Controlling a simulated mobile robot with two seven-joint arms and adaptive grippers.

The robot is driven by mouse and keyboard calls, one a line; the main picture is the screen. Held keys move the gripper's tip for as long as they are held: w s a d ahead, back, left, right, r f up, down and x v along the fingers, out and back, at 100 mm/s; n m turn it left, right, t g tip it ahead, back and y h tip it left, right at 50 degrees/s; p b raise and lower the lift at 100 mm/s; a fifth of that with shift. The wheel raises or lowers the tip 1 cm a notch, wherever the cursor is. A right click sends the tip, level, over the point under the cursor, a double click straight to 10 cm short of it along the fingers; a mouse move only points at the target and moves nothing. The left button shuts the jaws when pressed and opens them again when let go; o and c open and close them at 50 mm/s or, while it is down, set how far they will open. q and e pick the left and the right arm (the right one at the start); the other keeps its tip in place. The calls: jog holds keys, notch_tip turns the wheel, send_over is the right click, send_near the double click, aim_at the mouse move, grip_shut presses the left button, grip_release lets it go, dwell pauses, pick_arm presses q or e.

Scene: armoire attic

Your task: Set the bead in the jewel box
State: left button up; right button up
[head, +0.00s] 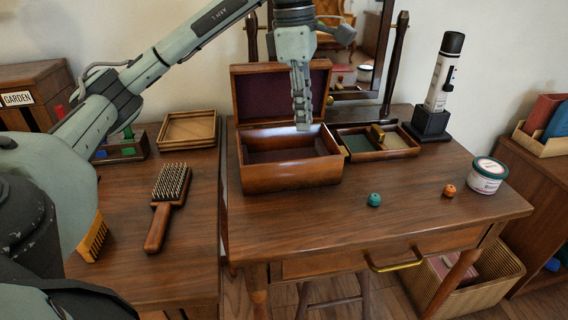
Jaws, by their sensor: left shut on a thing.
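The wooden jewel box (290,177) stands on the dressing table with its lid open and leaning back, showing a dark red lining. The part of its inside that I can see looks empty. My left gripper (302,118) points down over the right part of the box. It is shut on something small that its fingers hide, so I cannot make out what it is. A teal bead (374,199) lies on the table to the right in front of the box. An orange bead (449,190) lies farther right. My right gripper is not in view.
A divided tray (400,153) sits right of the box. A white tub (486,176) and a spray can on a dark stand (443,75) are at the right. A mirror stands behind. A hairbrush (167,196) lies on the left surface. The table front is mostly clear.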

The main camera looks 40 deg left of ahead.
aim_at(303, 159)
pick_arm(q)
jog(key=shift+w+f, duration=0.1)
jog(key=shift+f, duration=0.05)
notch_tip(303, 159, down, 3)
jog(key=shift+r, duration=0.15)
notch_tip(303, 159, down, 3)
jog(key=shift+r, duration=0.2)
jog(key=shift+f, duration=0.35)
notch_tip(303, 159, down, 4)
jog(key=shift+d+r+b, duration=0.1)
jog(key=shift+r+b, duration=0.05)
jog(key=shift+b, duration=0.15)
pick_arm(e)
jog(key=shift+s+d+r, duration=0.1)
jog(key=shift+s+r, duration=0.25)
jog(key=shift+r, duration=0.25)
pick_arm(q)
jog(key=shift+f, duration=0.25)
jog(key=o, duration=0.5)
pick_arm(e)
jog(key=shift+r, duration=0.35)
